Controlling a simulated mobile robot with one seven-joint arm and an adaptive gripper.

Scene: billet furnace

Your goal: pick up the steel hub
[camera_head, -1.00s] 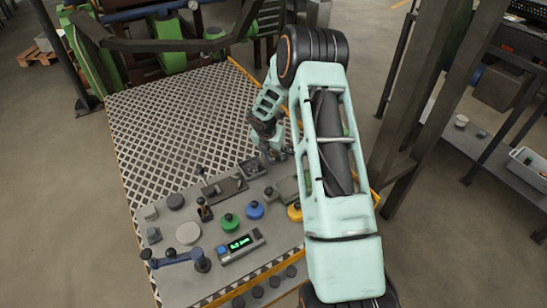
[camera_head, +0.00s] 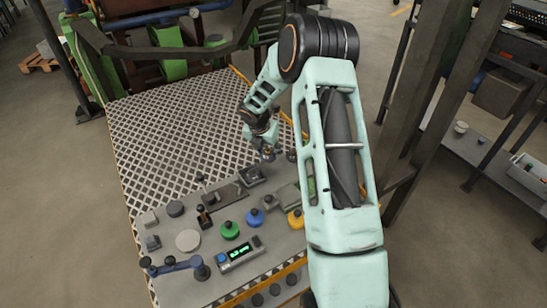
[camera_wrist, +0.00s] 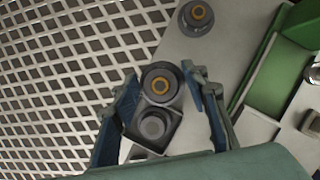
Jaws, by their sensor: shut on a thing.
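The steel hub (camera_wrist: 160,84), a dark grey round part with an orange-brown centre, sits between the fingertips of my gripper (camera_wrist: 161,78) in the wrist view. My gripper is shut on it. In the head view my gripper (camera_head: 267,152) is over the plate, near the right edge of the perforated area, with the hub small and partly hidden at its tips. A square dark fixture with a round top (camera_wrist: 153,125) lies just below the hub in the wrist view. Whether the hub is clear of the surface is hard to tell.
A similar round part with an orange centre (camera_wrist: 196,16) stands on the grey plate; a green-walled tray (camera_wrist: 270,75) is at the right. Green (camera_head: 229,230), blue (camera_head: 254,217) and yellow (camera_head: 296,219) knobs and a display box (camera_head: 240,253) stand nearer.

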